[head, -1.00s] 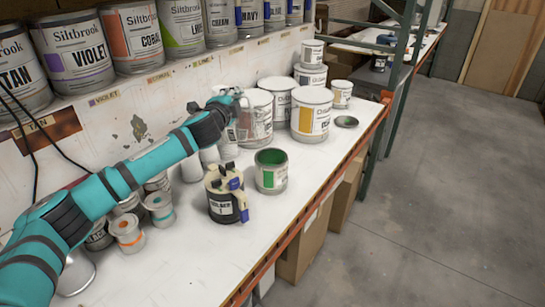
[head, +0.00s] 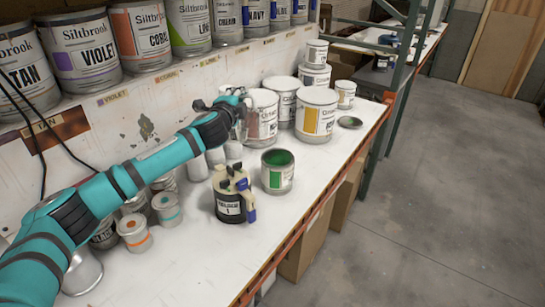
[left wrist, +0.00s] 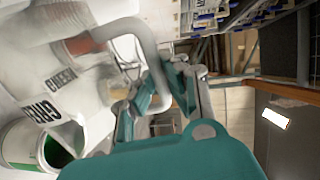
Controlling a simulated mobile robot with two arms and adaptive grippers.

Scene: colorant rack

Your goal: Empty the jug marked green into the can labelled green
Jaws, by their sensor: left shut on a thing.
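My left gripper (head: 236,100) is shut on the jug, around its pale curved handle (left wrist: 152,55) in the left wrist view. In the head view the jug is hard to make out against the cans behind it. Lettering like GREEN shows upside down in the left wrist view; I cannot tell for sure which surface it is on. The open can with a green label patch and green inside (head: 278,176) stands on the bench, right of and nearer than the gripper. It also shows at the lower left of the left wrist view (left wrist: 22,146). My right gripper is out of view.
A dark can (head: 229,206) with blue-ended clamps stands just left of the green can. Larger cans, one with a yellow patch (head: 316,118), stand behind. A loose lid (head: 350,123) lies at the right. Small pots (head: 134,236) stand under my arm. The bench front is clear.

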